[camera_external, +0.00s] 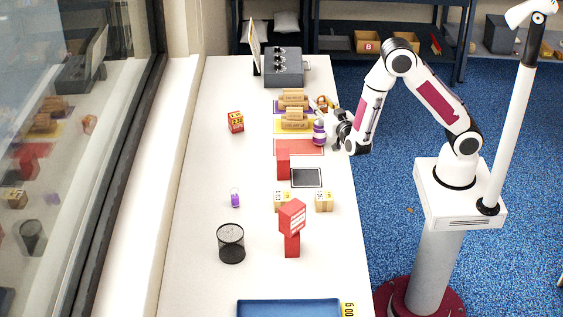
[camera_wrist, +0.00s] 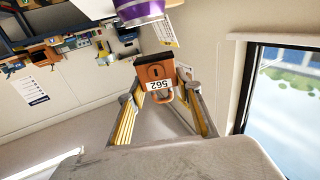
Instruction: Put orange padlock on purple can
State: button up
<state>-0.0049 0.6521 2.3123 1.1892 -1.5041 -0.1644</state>
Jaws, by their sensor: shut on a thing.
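The orange padlock (camera_wrist: 155,73) hangs between the two fingertips of my gripper (camera_wrist: 163,93) in the wrist view. Its number label faces the camera and reads 562 upside down. In the external view the padlock (camera_external: 322,102) is small at my gripper (camera_external: 330,110), near the table's right edge. My gripper is shut on the padlock. The purple can (camera_external: 319,133) stands upright on the table, just nearer the camera than the padlock. Part of the can (camera_wrist: 138,10) also shows at the top of the wrist view, apart from the padlock.
Cartons (camera_external: 294,118) on coloured mats stand left of the gripper. A grey machine (camera_external: 284,70) is at the far end. A purple padlock (camera_external: 235,198), a black mesh bin (camera_external: 231,243) and red stands (camera_external: 292,220) are nearer. The table's left strip is mostly free.

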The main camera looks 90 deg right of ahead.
jog(key=shift+f, duration=1.75)
jog(key=shift+f, duration=0.1)
jog(key=o, duration=1.3)
jog(key=shift+v, duration=6)
